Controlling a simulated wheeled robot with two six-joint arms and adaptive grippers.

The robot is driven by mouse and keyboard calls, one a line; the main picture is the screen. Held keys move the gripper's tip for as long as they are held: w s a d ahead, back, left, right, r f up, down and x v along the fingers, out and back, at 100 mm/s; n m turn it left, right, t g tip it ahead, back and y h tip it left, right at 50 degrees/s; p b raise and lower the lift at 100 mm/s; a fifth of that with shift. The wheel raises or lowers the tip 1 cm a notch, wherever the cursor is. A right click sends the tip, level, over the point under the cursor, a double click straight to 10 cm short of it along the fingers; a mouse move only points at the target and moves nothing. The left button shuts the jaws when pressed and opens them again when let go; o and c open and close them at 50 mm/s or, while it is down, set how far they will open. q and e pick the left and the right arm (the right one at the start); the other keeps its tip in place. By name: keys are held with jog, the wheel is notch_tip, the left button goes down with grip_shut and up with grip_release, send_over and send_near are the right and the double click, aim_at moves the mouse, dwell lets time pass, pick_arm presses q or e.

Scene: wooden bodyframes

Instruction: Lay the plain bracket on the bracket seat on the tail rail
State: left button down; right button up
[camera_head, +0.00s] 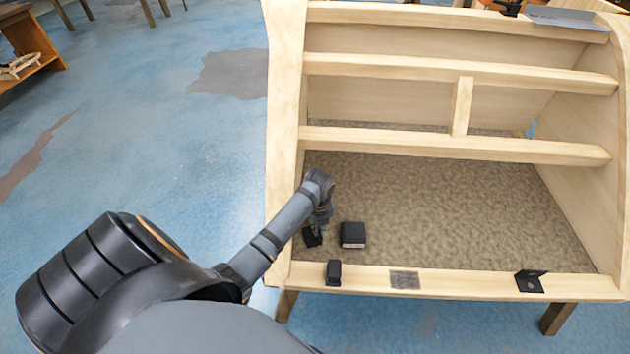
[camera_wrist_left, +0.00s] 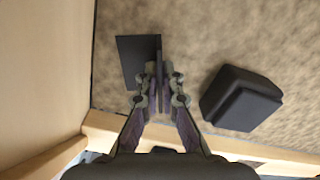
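The plain bracket (camera_wrist_left: 132,62), a dark angled plate with an upright flange, is at the left side of the carpeted floor inside the wooden frame. It also shows in the head view (camera_head: 310,239), partly hidden by my gripper. My left gripper (camera_head: 316,227) points down at it. In the left wrist view the gripper (camera_wrist_left: 161,82) has its fingers close on both sides of the flange and looks shut on it. I cannot tell whether the bracket touches the carpet. The tail rail (camera_head: 455,281) runs along the front, with a grey square seat (camera_head: 404,280) on it. My right gripper is not in view.
A black box (camera_head: 352,235) stands on the carpet just right of the gripper; it also shows in the left wrist view (camera_wrist_left: 242,98). A small black block (camera_head: 333,272) and another black bracket (camera_head: 530,282) sit on the tail rail. A cross rail (camera_head: 450,146) spans behind.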

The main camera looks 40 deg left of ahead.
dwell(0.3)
pick_arm(q)
notch_tip(320, 180, up, 10)
jog(key=shift+r, duration=0.1)
dwell(0.3)
jog(key=shift+d, duration=0.15)
